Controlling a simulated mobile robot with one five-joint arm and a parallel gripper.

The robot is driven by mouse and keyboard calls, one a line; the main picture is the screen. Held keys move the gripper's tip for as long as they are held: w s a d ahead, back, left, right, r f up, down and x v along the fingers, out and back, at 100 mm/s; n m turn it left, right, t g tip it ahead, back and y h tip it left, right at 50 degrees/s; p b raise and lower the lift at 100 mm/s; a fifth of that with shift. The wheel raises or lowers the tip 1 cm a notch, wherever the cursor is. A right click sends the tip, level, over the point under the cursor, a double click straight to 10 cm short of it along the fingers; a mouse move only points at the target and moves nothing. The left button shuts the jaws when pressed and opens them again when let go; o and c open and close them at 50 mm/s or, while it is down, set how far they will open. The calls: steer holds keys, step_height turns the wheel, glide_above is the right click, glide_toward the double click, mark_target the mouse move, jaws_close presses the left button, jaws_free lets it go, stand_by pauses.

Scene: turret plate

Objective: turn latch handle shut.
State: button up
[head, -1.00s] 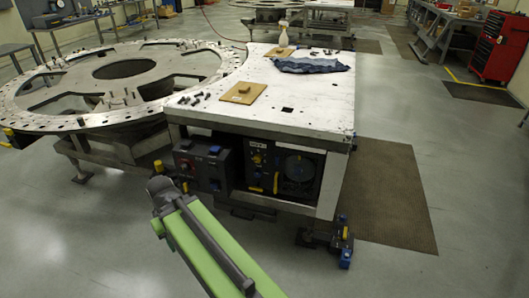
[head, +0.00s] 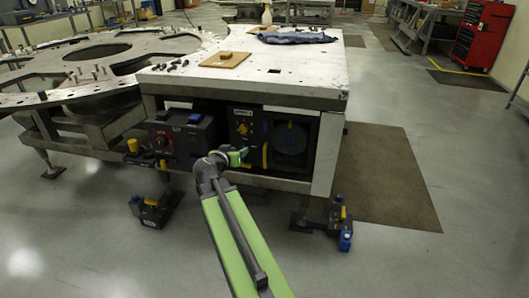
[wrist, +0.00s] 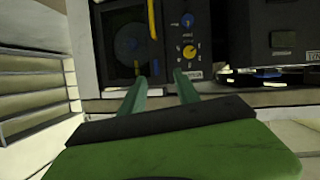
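A yellow upright handle (head: 265,155), likely the latch handle, sits on the edge of a dark door with a round window (head: 290,138) under the table. It also shows in the wrist view as a yellow bar (wrist: 152,18) at the top. My gripper (head: 245,156) is in front of the control panel, just left of the handle in the head view. In the wrist view my gripper (wrist: 159,75) has two teal fingers apart with nothing between them. The fingers point toward the panel and do not visibly touch the handle. The handle's lower part is partly hard to make out.
A yellow knob (wrist: 189,52) and a blue knob (wrist: 187,20) are on the panel near the fingers. A dark box with a red knob (head: 160,140) stands to the left. The white tabletop (head: 310,65) overhangs the panel.

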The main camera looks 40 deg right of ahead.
steer(key=d+f+t+h+b, duration=0.3)
steer(key=d+b, duration=0.4)
steer(key=d, duration=0.1)
glide_toward(265, 125)
steer(key=shift+t, duration=0.3)
steer(key=x, duration=0.9)
steer(key=shift+w+d+f, duration=0.1)
steer(key=shift+d+f, duration=0.15)
steer(key=shift+c, duration=0.5)
jaws_close()
